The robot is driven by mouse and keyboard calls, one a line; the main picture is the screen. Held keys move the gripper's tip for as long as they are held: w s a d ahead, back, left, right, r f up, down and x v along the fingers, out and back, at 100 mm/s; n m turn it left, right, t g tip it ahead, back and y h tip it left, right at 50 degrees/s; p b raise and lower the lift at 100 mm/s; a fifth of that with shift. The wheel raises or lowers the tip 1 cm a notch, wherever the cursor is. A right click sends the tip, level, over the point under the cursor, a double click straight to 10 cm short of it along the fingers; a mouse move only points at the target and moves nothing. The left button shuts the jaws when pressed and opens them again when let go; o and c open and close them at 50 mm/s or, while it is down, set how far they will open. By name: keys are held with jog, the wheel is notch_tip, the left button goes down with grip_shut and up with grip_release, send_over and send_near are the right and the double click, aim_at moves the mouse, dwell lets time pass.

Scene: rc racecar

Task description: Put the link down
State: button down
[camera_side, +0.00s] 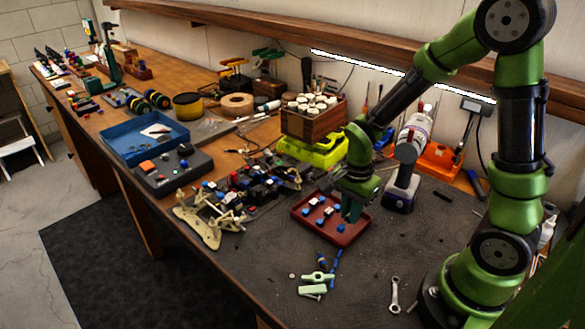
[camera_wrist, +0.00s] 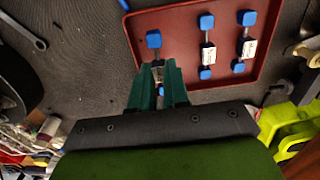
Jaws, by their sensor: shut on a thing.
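My gripper (camera_wrist: 158,72) is shut on a link, whose blue end (camera_wrist: 154,40) sticks out past the fingertips in the wrist view. Its middle is mostly hidden between the green fingers. The held link is over the red tray (camera_wrist: 180,25), near one edge; I cannot tell whether it touches the tray floor. Two other links with blue ends and white labels, one nearer (camera_wrist: 208,54) and one farther (camera_wrist: 249,50), lie side by side in the tray. In the side view my gripper (camera_side: 351,212) points down at the right part of the tray (camera_side: 318,233).
A yellow-green car body (camera_side: 310,148) and a wooden box (camera_side: 313,122) stand behind the tray. A drill (camera_side: 402,180) stands to its right. The car chassis (camera_side: 258,185) is to its left. Light green parts (camera_side: 316,282) and a wrench (camera_side: 395,294) lie in front on the mat.

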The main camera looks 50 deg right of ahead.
jog(key=shift+f, duration=1.05)
jog(key=shift+f, duration=0.1)
jog(key=c, duration=1.4)
grip_release()
jog(key=s+a+r+n+t, duration=0.1)
jog(key=a+r+n+t, duration=0.1)
jog(key=r+n, duration=0.2)
jog(key=s+a+r+n+t+y, duration=0.1)
jog(key=r+n, duration=0.4)
jog(key=r, duration=0.6)
jog(key=s+a+r+n+t+y, duration=0.1)
jog(key=s+a+r+n+t, duration=0.2)
jog(key=r, duration=0.5)
jog(key=shift+s+n+t, duration=0.15)
jog(key=shift+n+t, duration=0.45)
jog(key=shift+n, duration=0.4)
